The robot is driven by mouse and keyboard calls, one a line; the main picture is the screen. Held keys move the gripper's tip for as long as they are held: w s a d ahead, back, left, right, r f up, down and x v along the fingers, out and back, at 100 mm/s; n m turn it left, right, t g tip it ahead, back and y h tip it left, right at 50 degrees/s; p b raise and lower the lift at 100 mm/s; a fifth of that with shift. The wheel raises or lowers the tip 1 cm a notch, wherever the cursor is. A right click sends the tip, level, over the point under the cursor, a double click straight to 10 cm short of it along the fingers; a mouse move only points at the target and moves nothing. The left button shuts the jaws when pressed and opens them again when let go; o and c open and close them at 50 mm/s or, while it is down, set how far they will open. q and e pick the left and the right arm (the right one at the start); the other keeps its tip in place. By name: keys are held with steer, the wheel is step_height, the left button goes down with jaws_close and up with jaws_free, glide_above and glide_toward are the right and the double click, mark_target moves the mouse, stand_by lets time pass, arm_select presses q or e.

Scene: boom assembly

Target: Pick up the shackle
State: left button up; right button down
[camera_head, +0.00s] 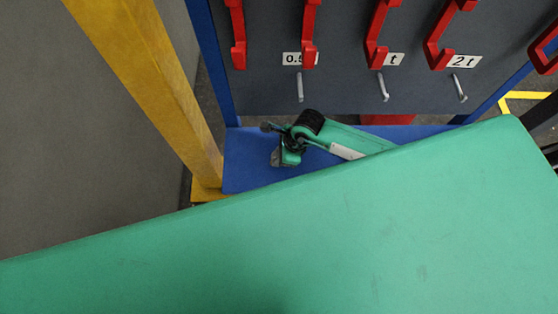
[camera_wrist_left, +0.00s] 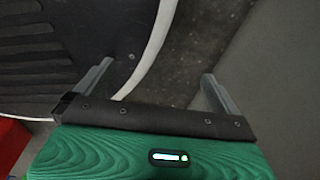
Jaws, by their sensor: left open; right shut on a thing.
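My right gripper (camera_head: 279,146) shows in the head view over the blue shelf, small and partly in shadow. It is shut on a small dark, rounded piece that looks like the shackle (camera_head: 296,140). Its fingers and black palm cover part of that piece, so its full outline cannot be told. My left gripper (camera_wrist_left: 158,72) shows in the left wrist view. Its two grey fingers are wide apart with nothing between them. It is not in the head view.
A dark panel (camera_head: 250,95) bears several red hooks (camera_head: 376,35), load labels and metal pegs. Below it is a blue shelf (camera_head: 240,165). A yellow post (camera_head: 140,70) stands at left. A close green surface, seemingly part of me, hides the head view's lower half.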

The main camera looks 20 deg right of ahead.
arm_select(q)
steer(key=shift+w+a+b, duration=0.15)
steer(key=shift+w+b, duration=0.2)
steer(key=shift+b, duration=0.05)
arm_select(e)
step_height(320, 180, up, 15)
steer(key=shift+f, duration=0.1)
